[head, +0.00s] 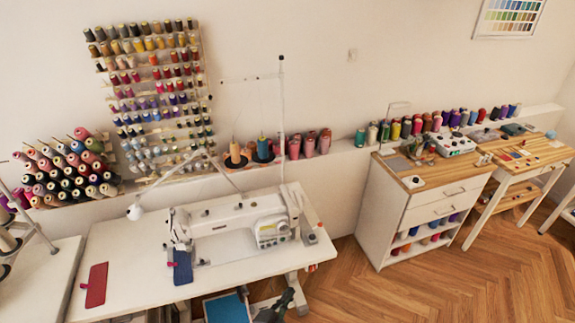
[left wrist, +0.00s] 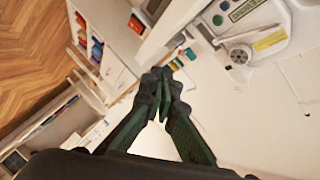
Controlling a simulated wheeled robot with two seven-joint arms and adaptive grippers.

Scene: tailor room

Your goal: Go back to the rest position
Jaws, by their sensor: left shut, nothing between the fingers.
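My left gripper (head: 286,298) shows at the bottom edge of the head view, dark and low, at the front right of the white sewing table (head: 135,235). In the left wrist view its dark green fingers (left wrist: 163,78) meet at the tips, shut with nothing between them. A white sewing machine (head: 235,222) stands on the table behind it, apart from the gripper. My right gripper is in neither view.
A dark blue cloth piece (head: 182,266) lies at the machine's needle end, and a red piece (head: 95,285) lies farther left. A white drawer cabinet (head: 425,205) and a wooden-topped table (head: 525,155) stand at the right. Wooden floor (head: 450,290) is open at the lower right.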

